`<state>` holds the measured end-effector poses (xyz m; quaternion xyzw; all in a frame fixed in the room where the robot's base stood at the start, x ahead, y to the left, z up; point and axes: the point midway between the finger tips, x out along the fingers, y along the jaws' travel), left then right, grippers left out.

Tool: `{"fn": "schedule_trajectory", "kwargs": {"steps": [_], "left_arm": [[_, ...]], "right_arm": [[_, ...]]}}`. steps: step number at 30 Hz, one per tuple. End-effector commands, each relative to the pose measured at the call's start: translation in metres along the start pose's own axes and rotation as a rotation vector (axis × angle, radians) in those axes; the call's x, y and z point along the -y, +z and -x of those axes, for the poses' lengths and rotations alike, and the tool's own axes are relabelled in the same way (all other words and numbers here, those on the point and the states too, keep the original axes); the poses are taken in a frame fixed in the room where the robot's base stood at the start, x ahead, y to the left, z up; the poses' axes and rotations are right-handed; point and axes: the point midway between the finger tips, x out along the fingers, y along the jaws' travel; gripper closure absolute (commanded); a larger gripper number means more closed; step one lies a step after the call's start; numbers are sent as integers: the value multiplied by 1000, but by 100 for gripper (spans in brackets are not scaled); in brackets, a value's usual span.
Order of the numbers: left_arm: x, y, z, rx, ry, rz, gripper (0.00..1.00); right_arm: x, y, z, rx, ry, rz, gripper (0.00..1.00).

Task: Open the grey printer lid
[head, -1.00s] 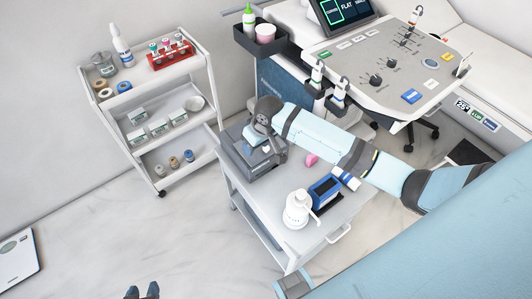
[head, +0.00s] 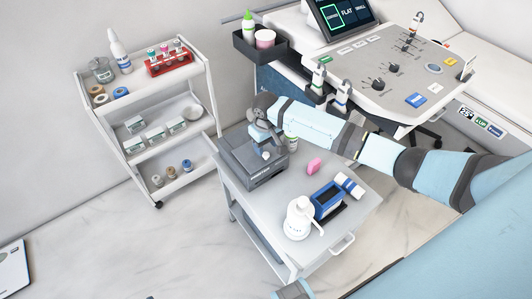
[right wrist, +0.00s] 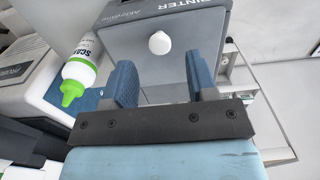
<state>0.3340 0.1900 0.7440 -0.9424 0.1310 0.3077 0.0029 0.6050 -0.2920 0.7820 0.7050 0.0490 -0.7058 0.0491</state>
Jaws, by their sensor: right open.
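The grey printer (head: 240,160) stands at the back left corner of the small white cart. Its top looks shut in the head view, partly covered by my gripper. In the right wrist view, the printer's grey panel (right wrist: 185,22) carries the word PRINTER and a round white knob (right wrist: 159,43). My right gripper (head: 259,136) is just above the printer's top. In the right wrist view the right gripper (right wrist: 161,76) is open, its two blue fingers apart, with the knob in line with the gap beyond them. I cannot tell whether the fingers touch anything. My left gripper does not show clearly.
The cart top (head: 270,197) also holds a pink object (head: 313,165), a blue box (head: 327,203) and a white pump bottle (head: 299,219). A white bottle (head: 292,142) stands close beside the printer, under my arm. A white shelf trolley (head: 150,110) stands at left.

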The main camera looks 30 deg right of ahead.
Motion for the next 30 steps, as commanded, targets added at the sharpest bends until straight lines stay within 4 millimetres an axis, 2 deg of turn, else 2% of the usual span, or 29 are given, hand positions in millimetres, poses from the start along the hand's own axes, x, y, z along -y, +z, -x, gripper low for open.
{"fn": "schedule_trajectory", "kwargs": {"steps": [3, 7, 18, 19, 25, 26, 30], "left_arm": [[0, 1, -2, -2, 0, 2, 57], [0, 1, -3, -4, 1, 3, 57], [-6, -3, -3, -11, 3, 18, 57], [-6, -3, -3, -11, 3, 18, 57], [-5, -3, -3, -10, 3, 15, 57], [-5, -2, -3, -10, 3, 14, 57], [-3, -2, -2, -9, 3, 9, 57]], "right_arm": [[0, 0, -21, 2, 0, -1, 48], [0, 0, -33, 0, 1, 0, 48], [0, 0, -39, -1, 1, 1, 48], [0, 0, -39, -1, 1, 1, 50], [0, 0, -38, -1, 1, 1, 96], [0, 0, -38, -1, 1, 1, 100], [0, 0, -38, -1, 1, 0, 100]]}}
